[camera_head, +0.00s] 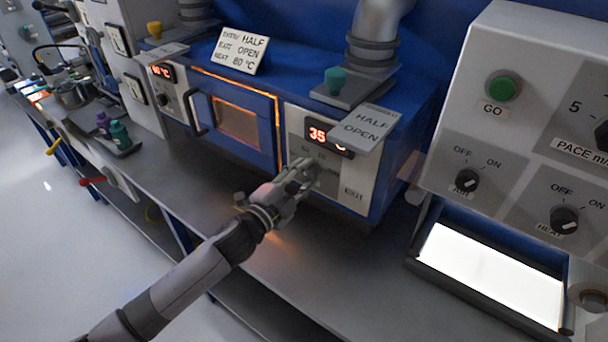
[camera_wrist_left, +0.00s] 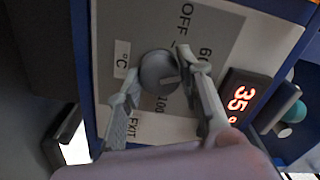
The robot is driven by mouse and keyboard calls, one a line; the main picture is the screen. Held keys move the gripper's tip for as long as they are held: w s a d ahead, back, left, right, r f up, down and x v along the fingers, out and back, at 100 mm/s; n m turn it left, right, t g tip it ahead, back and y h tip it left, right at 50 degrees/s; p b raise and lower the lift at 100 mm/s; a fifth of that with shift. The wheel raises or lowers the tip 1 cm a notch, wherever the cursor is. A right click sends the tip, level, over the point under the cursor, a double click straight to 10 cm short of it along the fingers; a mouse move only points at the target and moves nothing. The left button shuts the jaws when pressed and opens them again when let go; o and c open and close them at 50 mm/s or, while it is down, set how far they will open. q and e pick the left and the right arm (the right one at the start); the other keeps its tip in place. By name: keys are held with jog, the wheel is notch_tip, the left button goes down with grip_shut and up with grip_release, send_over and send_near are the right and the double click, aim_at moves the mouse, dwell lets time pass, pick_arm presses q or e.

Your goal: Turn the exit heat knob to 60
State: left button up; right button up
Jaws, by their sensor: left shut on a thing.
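The exit heat knob (camera_wrist_left: 157,70) is a round grey knob on the pale EXIT panel (camera_wrist_left: 116,28), with OFF, 60 and 100 printed around it. My left gripper (camera_wrist_left: 160,72) is shut on the knob, one finger on either side. In the head view my left gripper (camera_head: 302,172) reaches the EXIT panel and hides the knob. The red exit display (camera_head: 318,135) reads 35, and it also shows in the wrist view (camera_wrist_left: 240,98). The knob's exact setting is hard to read. My right gripper is not in view.
A metal HALF OPEN plate (camera_head: 370,126) juts out above the panel, near the teal damper knob (camera_head: 335,79). A grey control box (camera_head: 480,125) and a lit white panel (camera_head: 490,272) stand at right. The bench front (camera_head: 330,270) is clear.

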pick_arm(q)
jog(key=shift+f, duration=0.1)
jog(key=o, duration=1.2)
jog(key=shift+c, duration=0.2)
jog(key=shift+s+a, duration=0.1)
jog(key=v, duration=1.1)
jog(key=shift+s+a, duration=0.2)
jog(key=shift+s, duration=0.15)
